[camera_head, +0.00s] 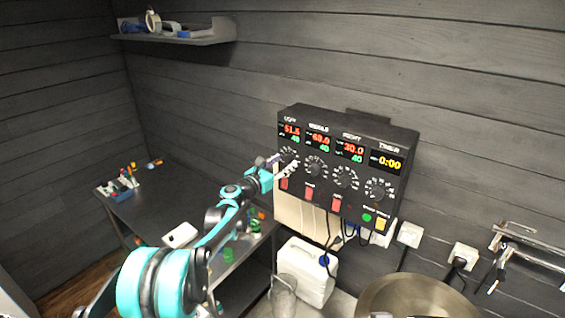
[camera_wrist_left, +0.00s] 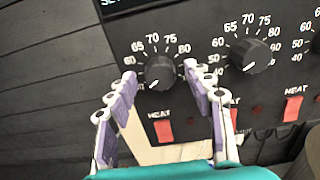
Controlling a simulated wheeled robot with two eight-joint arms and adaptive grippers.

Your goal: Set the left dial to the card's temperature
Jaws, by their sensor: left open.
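The black control box (camera_head: 345,205) hangs on the wall. Its left dial (camera_wrist_left: 160,72) is a black knob with a pale mark pointing down and left, among white numbers. The left display (camera_head: 290,131) seems to read 51.5 in red with 40 in green below. My left gripper (camera_head: 284,164) is at the left dial; in the left wrist view its open fingers (camera_wrist_left: 158,84) stand on either side of the knob, with no clear contact. The fingers partly hide the dial in the head view. I cannot make out a temperature card. My right gripper is out of view.
Other dials (camera_head: 346,177) sit to the right, with red heat switches (camera_head: 336,203) below. A dark bench (camera_head: 150,200) stands left. A white canister (camera_head: 306,272) and a steel pot (camera_head: 415,295) are below the box. A shelf (camera_head: 190,38) is up high.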

